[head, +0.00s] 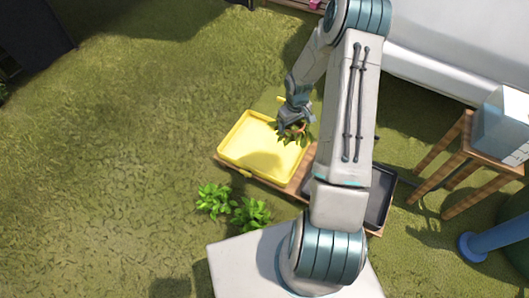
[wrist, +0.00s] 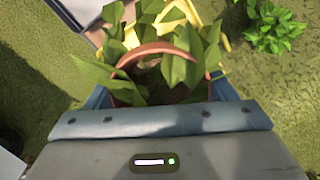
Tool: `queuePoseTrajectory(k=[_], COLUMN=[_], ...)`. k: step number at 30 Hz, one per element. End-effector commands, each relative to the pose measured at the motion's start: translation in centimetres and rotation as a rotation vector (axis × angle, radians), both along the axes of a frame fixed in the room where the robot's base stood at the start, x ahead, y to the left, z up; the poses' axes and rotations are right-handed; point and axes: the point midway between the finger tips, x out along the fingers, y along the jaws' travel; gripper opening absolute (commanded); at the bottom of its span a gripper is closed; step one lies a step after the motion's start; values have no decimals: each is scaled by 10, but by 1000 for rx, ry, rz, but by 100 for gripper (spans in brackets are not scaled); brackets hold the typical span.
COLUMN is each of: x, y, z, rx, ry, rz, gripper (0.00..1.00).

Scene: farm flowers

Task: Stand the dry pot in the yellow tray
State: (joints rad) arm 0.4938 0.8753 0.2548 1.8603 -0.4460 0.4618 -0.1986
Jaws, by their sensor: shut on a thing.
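The yellow tray (head: 262,147) lies on a wooden board, left of my arm in the head view. Its bare floor shows and I see nothing standing in it. My gripper (head: 297,122) is over the tray's right edge and is shut on a terracotta pot (head: 298,129) with a leafy plant. In the wrist view the pot (wrist: 158,50) shows its rim between the fingers of my gripper (wrist: 158,98), with green leaves over it. Part of the yellow tray (wrist: 207,17) shows behind the leaves. The pot's base is hidden, so its height over the tray is unclear.
A dark tray (head: 381,197) lies on the wooden board (head: 301,172), partly behind my arm. Green plants (head: 236,207) grow on the grass in front of the yellow tray. A wooden stool (head: 462,150) with a pale box (head: 503,125) stands at right. Grass to the left is clear.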

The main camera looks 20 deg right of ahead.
Motion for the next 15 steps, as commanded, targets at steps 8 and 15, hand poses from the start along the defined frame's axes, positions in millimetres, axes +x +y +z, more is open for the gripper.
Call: queuePoseTrajectory(k=[8,15], x=[-25,-41], y=[-34,-43], z=[-104,-152], rx=[3,0], ry=[4,1], rz=[118,183], gripper=[46,46])
